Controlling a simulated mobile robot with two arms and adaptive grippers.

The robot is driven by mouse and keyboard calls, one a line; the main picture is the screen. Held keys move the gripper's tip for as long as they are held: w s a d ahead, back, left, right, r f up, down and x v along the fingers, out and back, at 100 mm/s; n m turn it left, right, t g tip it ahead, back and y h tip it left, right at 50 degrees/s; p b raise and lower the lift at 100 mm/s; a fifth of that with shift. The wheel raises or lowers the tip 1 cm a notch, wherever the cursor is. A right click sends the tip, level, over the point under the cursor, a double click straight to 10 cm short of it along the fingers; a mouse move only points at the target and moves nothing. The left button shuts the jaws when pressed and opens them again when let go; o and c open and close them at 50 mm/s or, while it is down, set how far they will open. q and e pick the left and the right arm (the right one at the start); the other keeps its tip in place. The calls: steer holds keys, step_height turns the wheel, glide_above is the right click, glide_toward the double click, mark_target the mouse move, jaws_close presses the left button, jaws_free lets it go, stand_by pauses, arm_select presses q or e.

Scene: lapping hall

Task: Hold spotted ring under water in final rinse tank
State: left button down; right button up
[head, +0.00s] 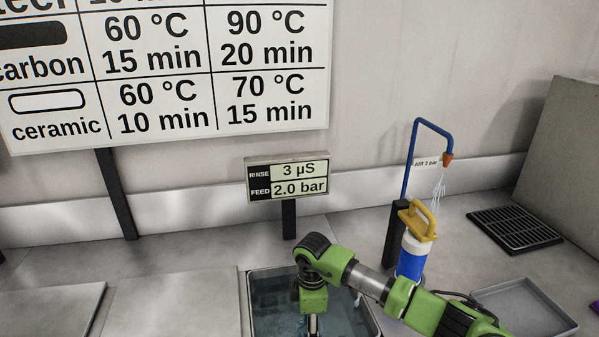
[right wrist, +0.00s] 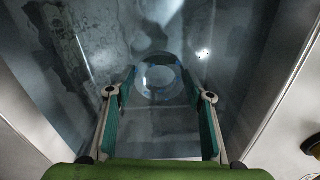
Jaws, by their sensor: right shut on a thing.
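The rinse tank (head: 258,322) is a steel basin of bluish water at the bottom centre of the head view. My right gripper (head: 313,326) points straight down into it, its fingertips cut off by the frame. In the right wrist view my right gripper (right wrist: 159,82) is shut on the ring (right wrist: 152,94), which lies between the fingertips. My left gripper is not in view.
A display (head: 289,179) reads rinse 3 µS, feed 2.0 bar. Right of the tank stand a blue and white canister with a yellow handle (head: 417,221) and a blue air pipe (head: 408,160). A black grate (head: 513,229) and a grey tray (head: 525,307) lie farther right.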

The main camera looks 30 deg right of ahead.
step_height(320, 180, up, 15)
steer(key=p, duration=1.2)
steer(key=shift+p, duration=0.4)
steer(key=shift+r, duration=0.1)
stand_by(0.4)
